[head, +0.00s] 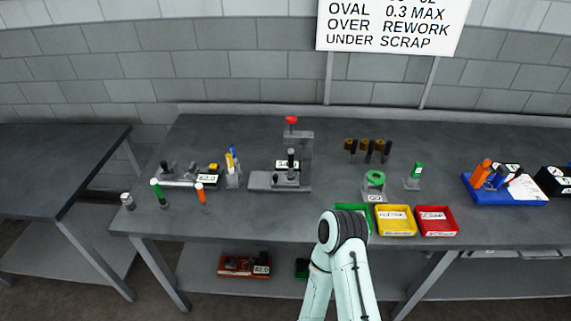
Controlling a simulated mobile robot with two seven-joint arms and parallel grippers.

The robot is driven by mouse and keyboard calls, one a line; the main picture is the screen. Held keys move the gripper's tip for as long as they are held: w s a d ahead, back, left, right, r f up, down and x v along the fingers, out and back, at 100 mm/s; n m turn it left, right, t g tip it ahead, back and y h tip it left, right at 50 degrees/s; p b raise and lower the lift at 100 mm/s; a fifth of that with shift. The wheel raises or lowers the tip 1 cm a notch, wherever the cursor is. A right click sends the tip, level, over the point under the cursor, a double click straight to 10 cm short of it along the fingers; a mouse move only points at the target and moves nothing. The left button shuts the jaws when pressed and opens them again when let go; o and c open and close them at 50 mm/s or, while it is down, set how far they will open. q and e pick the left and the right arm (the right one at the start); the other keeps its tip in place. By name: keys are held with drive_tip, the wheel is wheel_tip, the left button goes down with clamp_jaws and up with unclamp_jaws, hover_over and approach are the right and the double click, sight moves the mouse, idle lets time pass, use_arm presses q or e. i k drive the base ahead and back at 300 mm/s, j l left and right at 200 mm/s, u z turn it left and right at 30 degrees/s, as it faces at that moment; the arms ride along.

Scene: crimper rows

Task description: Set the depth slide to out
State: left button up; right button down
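A grey press-like crimper (306,150) with a red knob (291,120) stands upright near the middle of the bench. A flat grey block (262,181) juts out to the left of its base, and a small white label sits on its front. A low grey fixture (180,183) with dark knobs and a label lies further left. I cannot tell which part is the depth slide or how it is set. One of my arms rises from the bottom centre with its dark joint over the bench's front edge. Neither gripper shows.
On the bench (240,220) are green (350,212), yellow (395,220) and red (436,221) bins, a green ring on a stand (375,180), and a blue tray (510,195). Upright coloured pins stand at front left. Bare bench lies before the crimper.

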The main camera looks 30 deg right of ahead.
sight(280, 180)
drive_tip(key=i+j, duration=0.55)
drive_tip(key=i+j+z, duration=0.15)
drive_tip(key=i+j, duration=0.4)
drive_tip(key=j, duration=0.15)
drive_tip(key=i+j+z, duration=0.1)
drive_tip(key=z, duration=1.8)
drive_tip(key=k+l+u, duration=0.3)
drive_tip(key=u, duration=0.15)
